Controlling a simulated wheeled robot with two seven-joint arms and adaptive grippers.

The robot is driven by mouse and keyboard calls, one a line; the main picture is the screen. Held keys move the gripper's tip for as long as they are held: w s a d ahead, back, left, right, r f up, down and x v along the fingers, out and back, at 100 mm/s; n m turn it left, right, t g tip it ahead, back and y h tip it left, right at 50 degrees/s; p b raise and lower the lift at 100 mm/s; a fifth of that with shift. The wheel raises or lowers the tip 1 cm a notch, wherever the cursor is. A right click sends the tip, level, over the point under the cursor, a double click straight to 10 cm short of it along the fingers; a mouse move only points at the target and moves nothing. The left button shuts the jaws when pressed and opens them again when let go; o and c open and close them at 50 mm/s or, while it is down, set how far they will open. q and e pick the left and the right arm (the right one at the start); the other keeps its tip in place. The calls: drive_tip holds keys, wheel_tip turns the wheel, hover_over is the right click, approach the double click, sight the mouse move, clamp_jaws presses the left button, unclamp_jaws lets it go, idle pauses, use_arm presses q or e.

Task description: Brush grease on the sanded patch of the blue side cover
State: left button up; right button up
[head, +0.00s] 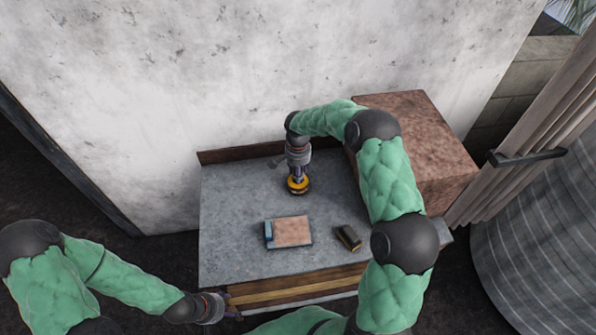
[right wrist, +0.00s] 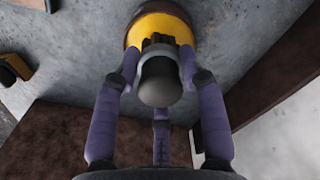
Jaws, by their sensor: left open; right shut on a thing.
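My right gripper (head: 298,172) is over the back middle of the bench. In the right wrist view its fingers (right wrist: 158,75) are shut on a dark, rounded handle (right wrist: 160,85) with a pale collar and black, bristle-like strands. A round yellow thing with a brown rim (right wrist: 160,28) is just beyond the strands. It also shows under the gripper in the head view (head: 298,186). I cannot tell whether it is joined to the handle. My left gripper (head: 233,306) is open and empty at the bench's front left edge. I cannot make out a blue side cover for sure.
A flat piece with a pinkish top and blue left strip (head: 291,231) lies mid-bench. A small dark and tan block (head: 348,237) lies right of it. A rusty brown box (head: 425,140) stands at the right. The grey benchtop (head: 228,215) is clear at left.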

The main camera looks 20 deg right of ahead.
use_arm(q)
drive_tip(key=shift+f+b, duration=0.4)
use_arm(e)
drive_tip(key=shift+f, duration=0.6)
idle(1.2)
drive_tip(key=shift+r+p, duration=2)
drive_tip(key=shift+r, duration=1.6)
use_arm(q)
wheel_tip(320, 180, up, 4)
drive_tip(key=shift+f, duration=0.1)
use_arm(e)
drive_tip(key=shift+s, duration=0.1)
